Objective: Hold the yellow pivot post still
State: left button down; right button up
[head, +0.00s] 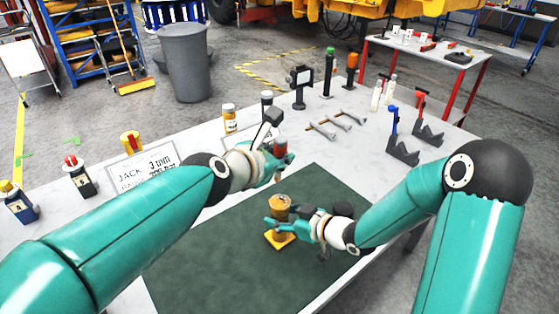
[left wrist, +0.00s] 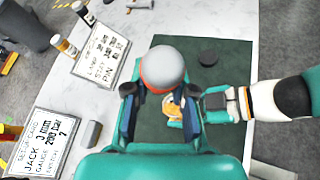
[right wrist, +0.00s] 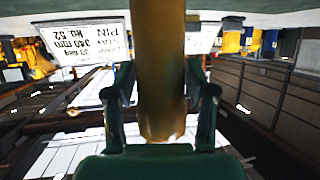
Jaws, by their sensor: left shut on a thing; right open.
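The yellow pivot post (head: 279,203) stands upright on a yellow base (head: 280,239) on the dark green mat (head: 210,270). My right gripper (head: 277,222) is open, with its fingers on either side of the post. In the right wrist view the post (right wrist: 158,75) stands between the two open fingers (right wrist: 160,105); I cannot tell whether either touches it. My left gripper (head: 275,168), higher and farther back, is shut on a grey round-topped piece with a red-orange band (left wrist: 162,70). In the left wrist view this piece partly hides the post (left wrist: 172,105).
A dark disc (left wrist: 208,57) lies on the mat. Hook brackets (head: 403,150) stand at right. The mat's near left is clear.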

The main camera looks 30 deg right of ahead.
aim_at(282, 151)
pick_arm(q)
jog(key=shift+g, duration=0.4)
jog(key=f, duration=0.1)
jog(key=s+a+f, duration=0.1)
jog(key=s+f, duration=0.1)
jog(key=f, duration=0.1)
jog(key=shift+a, duration=0.35)
jog(key=shift+r, duration=0.2)
jog(key=shift+r, duration=3)
jog(key=shift+r, duration=1.5)
jog(key=shift+s+d+f, duration=0.1)
jog(key=shift+s+f, duration=0.05)
jog(key=shift+f, duration=0.35)
jog(key=shift+s+f, duration=0.15)
jog(key=shift+f, duration=0.35)
